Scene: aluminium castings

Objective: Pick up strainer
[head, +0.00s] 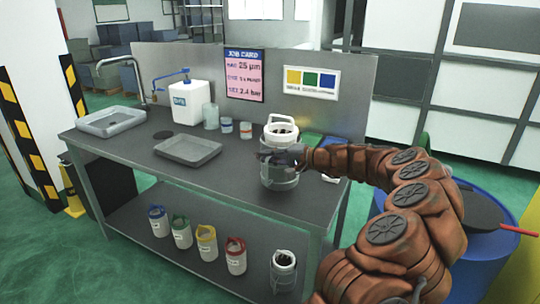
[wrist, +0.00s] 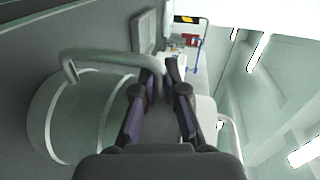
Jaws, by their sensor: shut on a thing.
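The strainer seems to be the pale piece with a white rim and loop handle (head: 282,131) at the right part of the workbench; a grey banded cylinder (head: 281,179) shows directly below it. I cannot tell where one ends and the other begins. My gripper (head: 274,157) reaches in from the right in front of them. In the wrist view my gripper (wrist: 163,76) is shut at the end of a grey curved handle, beside a pale ringed cylinder (wrist: 68,118). The fingers hide the exact contact, and whether the strainer is lifted cannot be told.
A grey tray (head: 188,150), a white dispenser (head: 190,103) and small cups (head: 226,125) stand to the left on the bench (head: 215,190). Several colour-collared containers (head: 207,246) stand on the lower shelf, with a similar white-rimmed vessel (head: 283,270). A blue drum (head: 478,262) is at right.

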